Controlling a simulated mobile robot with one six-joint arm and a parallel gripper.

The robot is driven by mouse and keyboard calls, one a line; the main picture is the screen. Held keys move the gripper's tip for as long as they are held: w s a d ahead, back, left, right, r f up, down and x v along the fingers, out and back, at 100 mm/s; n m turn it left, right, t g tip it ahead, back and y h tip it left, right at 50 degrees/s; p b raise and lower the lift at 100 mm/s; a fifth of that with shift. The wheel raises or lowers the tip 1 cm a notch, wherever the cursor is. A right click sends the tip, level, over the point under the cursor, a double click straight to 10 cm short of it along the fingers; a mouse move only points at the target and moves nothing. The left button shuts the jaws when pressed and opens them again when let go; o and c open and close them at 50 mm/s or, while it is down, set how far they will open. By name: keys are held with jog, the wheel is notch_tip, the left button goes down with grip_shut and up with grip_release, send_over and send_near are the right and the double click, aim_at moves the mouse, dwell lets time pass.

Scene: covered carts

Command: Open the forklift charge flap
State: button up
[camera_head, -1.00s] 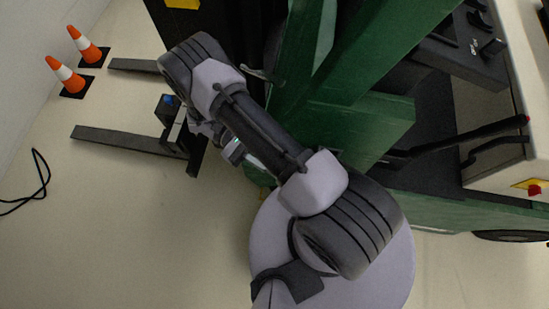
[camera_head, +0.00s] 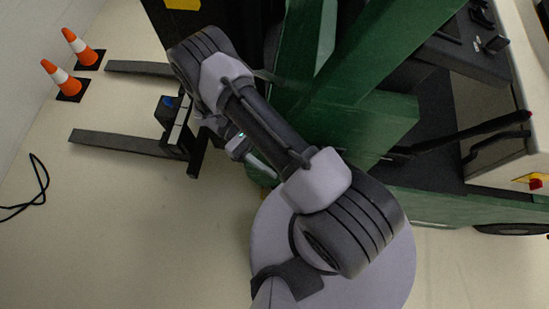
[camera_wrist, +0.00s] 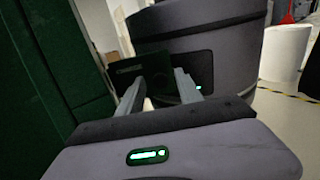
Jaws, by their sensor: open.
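The forklift (camera_head: 345,125) is green, and its mast and body fill the upper right of the head view. My gripper shows in the wrist view (camera_wrist: 160,82), with two grey fingers apart and nothing clearly held between them. A dark plate (camera_wrist: 125,68) lies just beyond the fingertips; I cannot tell whether it is the charge flap or whether the fingers touch it. Dark green forklift panelling (camera_wrist: 45,80) stands close on the left of the wrist view. In the head view my arm hides the fingertips. No charge flap can be clearly made out there.
Two forks (camera_head: 120,143) stick out left at floor level, near a black box with a blue top (camera_head: 170,108). Two orange cones (camera_head: 62,78) stand by the wall. A black cable (camera_head: 40,185) lies at left.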

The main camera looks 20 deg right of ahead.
jog(key=v, duration=0.7)
jog(key=shift+w+a, duration=0.15)
jog(key=shift+w, duration=0.1)
